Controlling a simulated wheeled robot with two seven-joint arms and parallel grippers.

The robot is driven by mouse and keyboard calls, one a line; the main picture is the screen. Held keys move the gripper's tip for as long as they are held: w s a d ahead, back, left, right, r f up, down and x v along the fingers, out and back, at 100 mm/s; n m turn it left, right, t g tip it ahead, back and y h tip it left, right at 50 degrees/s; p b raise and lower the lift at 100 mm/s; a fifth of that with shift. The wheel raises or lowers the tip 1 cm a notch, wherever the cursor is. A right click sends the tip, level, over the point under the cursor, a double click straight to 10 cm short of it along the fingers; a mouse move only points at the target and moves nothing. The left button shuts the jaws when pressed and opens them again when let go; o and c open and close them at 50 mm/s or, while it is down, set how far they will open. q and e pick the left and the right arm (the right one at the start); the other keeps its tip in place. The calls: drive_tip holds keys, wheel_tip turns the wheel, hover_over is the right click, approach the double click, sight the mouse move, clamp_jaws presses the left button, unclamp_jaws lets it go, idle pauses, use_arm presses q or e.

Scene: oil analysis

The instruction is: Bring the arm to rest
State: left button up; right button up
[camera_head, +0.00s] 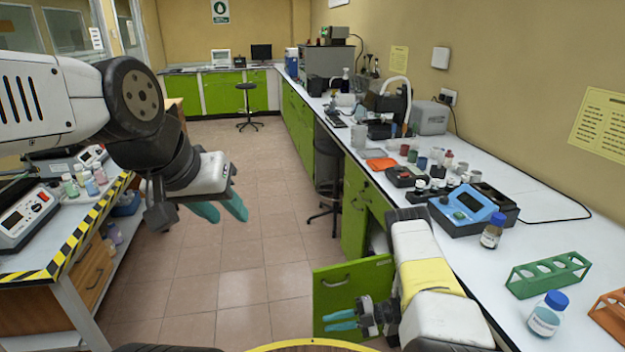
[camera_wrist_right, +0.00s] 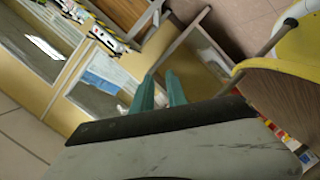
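My left gripper (camera_head: 220,208) hangs over the floor at left centre in the head view, near the left bench. Its teal fingers are parted, with nothing between them. My right gripper (camera_head: 342,321) is low in the head view, in front of a green cabinet door (camera_head: 350,286) beside the right bench. Its fingers also show in the right wrist view (camera_wrist_right: 160,92), with a gap and nothing held between them. My right arm is bent down along the bench edge.
The right bench (camera_head: 545,205) carries bottles, a blue-topped device (camera_head: 468,207), a green rack (camera_head: 548,273) and a blue-capped bottle (camera_head: 547,314). The left bench (camera_head: 50,250) has striped edging and instruments. The tiled floor (camera_head: 240,256) between them is clear.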

drive_tip(key=w+d+r+m+t+h, duration=0.35)
drive_tip(key=w+r, duration=0.45)
drive_tip(key=w, duration=0.3)
drive_tip(key=w+d+r+m+t+h, duration=0.2)
drive_tip(key=w+r+t, duration=0.3)
drive_tip(key=w+r, duration=0.45)
drive_tip(key=w+d+r+m+t+h, duration=0.2)
drive_tip(key=d+r+m+h, duration=0.25)
drive_tip(key=r, duration=0.65)
drive_tip(key=w+d+r+m+t+h, duration=0.25)
drive_tip(key=d+r+m, duration=0.2)
drive_tip(key=r, duration=0.65)
drive_tip(key=s+d+r+m+g+h, duration=0.15)
drive_tip(key=s+r+m+h, duration=0.25)
drive_tip(key=s+r+m, duration=0.8)
drive_tip(key=s+a+m+g+y, duration=0.1)
drive_tip(key=s+a, duration=0.3)
drive_tip(key=s, duration=1.1)
drive_tip(key=s+a+r+m+g+y, duration=0.1)
drive_tip(key=s+a+m+g+y, duration=0.1)
drive_tip(key=s, duration=1.3)
drive_tip(key=shift+a+g, duration=0.75)
drive_tip(key=shift+a, duration=0.35)
drive_tip(key=shift+r, duration=0.1)
